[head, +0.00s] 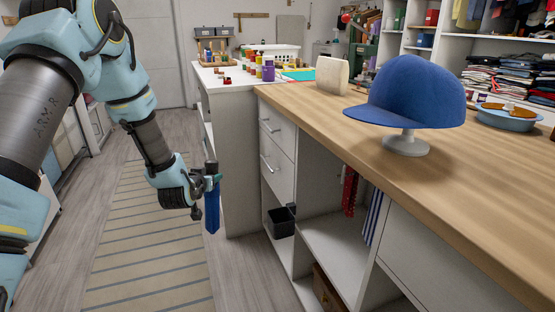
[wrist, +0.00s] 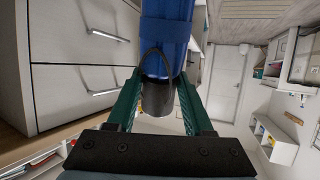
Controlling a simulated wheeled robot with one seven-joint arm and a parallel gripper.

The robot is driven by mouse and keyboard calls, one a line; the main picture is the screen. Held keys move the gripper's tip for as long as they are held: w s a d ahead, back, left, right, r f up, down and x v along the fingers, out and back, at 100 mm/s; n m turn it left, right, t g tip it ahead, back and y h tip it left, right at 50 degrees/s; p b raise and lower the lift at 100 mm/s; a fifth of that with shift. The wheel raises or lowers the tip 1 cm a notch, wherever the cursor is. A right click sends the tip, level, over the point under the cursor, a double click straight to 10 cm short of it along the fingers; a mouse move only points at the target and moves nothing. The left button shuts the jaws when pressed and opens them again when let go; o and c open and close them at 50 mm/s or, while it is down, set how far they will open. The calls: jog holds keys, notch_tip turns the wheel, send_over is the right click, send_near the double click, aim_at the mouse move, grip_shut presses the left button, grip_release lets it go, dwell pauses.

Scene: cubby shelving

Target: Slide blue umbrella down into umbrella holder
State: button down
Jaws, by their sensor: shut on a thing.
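My gripper (head: 207,182) is shut on the blue umbrella (head: 212,212), near its dark handle, left of the counter's drawers. The umbrella is folded and hangs about upright, blue part down, over the floor. In the wrist view my gripper's green fingers (wrist: 160,84) lie on both sides of the handle (wrist: 158,99), with the blue cloth (wrist: 166,38) beyond. A black open-topped bin (head: 281,221) sits in the cubby right of the umbrella, apart from it. I cannot tell whether this bin is the umbrella holder; nothing else in view clearly looks like one.
The wooden counter (head: 470,175) bears a blue cap on a white stand (head: 405,144). Drawers (head: 277,168) and open cubbies line its front. A striped rug (head: 150,240) covers clear floor.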

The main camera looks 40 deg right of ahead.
jog(key=s+d+r+m+g+h+b, duration=0.1)
jog(key=s+d+r+m+h+b, duration=0.15)
jog(key=s+d+r, duration=0.4)
jog(key=s+d+r+m+g+h+b, duration=0.15)
jog(key=s+d+r+h, duration=0.25)
jog(key=s+d, duration=0.45)
notch_tip(320, 180, down, 11)
jog(key=b, duration=0.8)
jog(key=shift+w+d+r, duration=0.2)
jog(key=shift+d, duration=0.2)
jog(key=shift+t, duration=0.25)
jog(key=shift+c, duration=1.1)
grip_release()
jog(key=v, duration=1.1)
